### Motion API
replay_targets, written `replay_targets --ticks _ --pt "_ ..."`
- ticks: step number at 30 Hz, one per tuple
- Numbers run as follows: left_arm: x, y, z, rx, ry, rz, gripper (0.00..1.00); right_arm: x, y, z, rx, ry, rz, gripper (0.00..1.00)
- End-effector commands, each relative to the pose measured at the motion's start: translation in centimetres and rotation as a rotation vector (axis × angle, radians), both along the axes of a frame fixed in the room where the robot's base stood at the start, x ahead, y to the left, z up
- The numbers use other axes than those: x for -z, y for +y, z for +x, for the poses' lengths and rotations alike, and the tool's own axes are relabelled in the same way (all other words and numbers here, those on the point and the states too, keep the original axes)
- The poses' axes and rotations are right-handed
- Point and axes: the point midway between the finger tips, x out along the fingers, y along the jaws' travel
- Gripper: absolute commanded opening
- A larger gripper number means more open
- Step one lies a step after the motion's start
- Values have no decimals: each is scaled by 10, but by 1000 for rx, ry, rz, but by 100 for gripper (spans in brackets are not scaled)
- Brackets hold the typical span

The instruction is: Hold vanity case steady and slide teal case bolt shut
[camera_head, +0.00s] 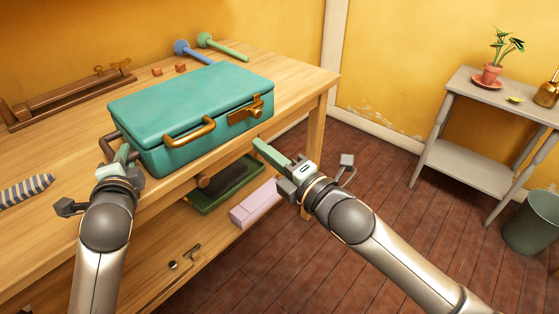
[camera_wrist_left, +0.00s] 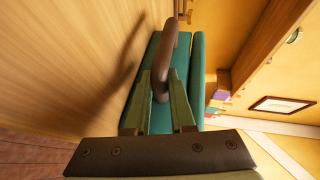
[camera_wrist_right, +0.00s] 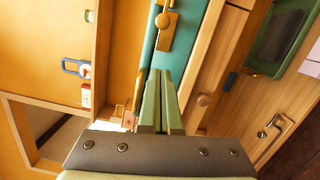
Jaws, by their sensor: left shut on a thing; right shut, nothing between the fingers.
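The teal vanity case (camera_head: 190,105) sits closed and upright near the front edge of the wooden bench. A brass handle (camera_head: 189,133) is on its front. The brass bolt (camera_head: 246,113) is to the right of that handle; it also shows in the right wrist view (camera_wrist_right: 166,22). I cannot tell how far it is slid. My left gripper (camera_head: 122,152) is shut on the brown side handle (camera_wrist_left: 171,50) at the case's left end. My right gripper (camera_head: 257,142) is shut and empty, in front of and below the bolt, apart from it.
A striped object (camera_head: 26,190) lies at the bench's left. A brown rail-like fixture (camera_head: 70,97), small blocks and blue (camera_head: 190,50) and green knobbed rods lie behind the case. Under the bench are a green tray (camera_head: 205,203) and a pink box (camera_head: 254,204).

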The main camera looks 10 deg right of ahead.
Motion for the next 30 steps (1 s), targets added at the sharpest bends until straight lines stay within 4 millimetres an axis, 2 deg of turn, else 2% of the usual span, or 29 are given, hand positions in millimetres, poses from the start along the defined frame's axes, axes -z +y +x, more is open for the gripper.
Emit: replay_targets --ticks 3,9,23,24,30 --pt "0 0 0 -1 1 1 0 2 -12 -20 -1 1 -3 0" --pt "0 0 0 -1 0 1 0 2 -22 -37 -1 1 1 0" --pt "0 0 0 0 0 1 0 2 -24 -41 -1 0 1 0" --pt "-6 0 0 2 -18 -6 24 1 -24 -41 -1 0 1 0" --pt "-4 0 0 1 -11 -3 47 1 -24 -41 -1 0 1 0"
